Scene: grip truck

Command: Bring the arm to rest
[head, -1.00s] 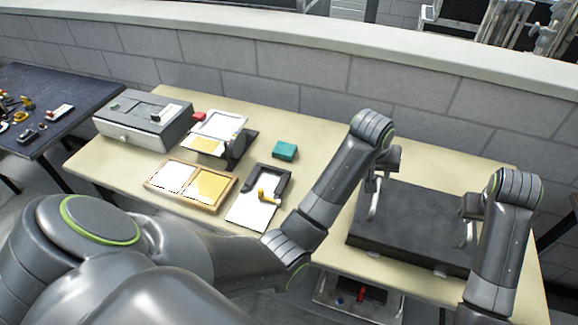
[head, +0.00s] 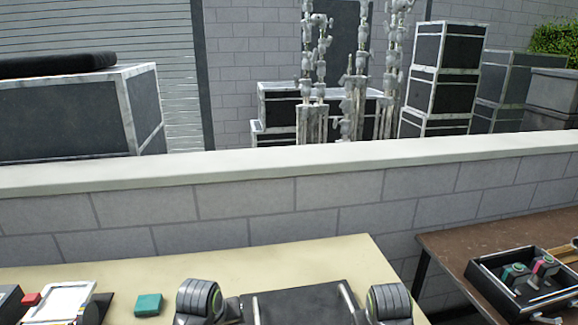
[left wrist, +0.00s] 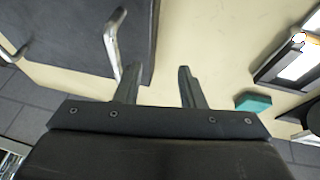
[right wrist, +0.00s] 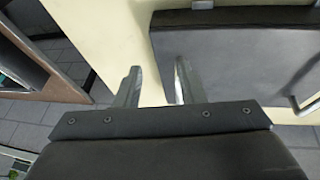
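My left gripper (left wrist: 158,78) is open and empty in the left wrist view. It hangs over the cream table by the edge of a black case (left wrist: 75,35); one finger overlaps a silver handle (left wrist: 112,42) in the picture, and I cannot tell whether they touch. My right gripper (right wrist: 158,75) is open and empty in the right wrist view, at the case's other edge (right wrist: 235,50). Two handles show there, one at the top and one at the right (right wrist: 306,106). In the head view the case (head: 300,302) lies between my arms; both fingertips are hidden.
A green block (head: 148,304) and a white-topped item (head: 68,300) lie on the table (head: 330,262), left of my arms. A grey block wall (head: 250,210) runs behind. A brown table (head: 450,250) with a black tool tray (head: 490,285) stands at right.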

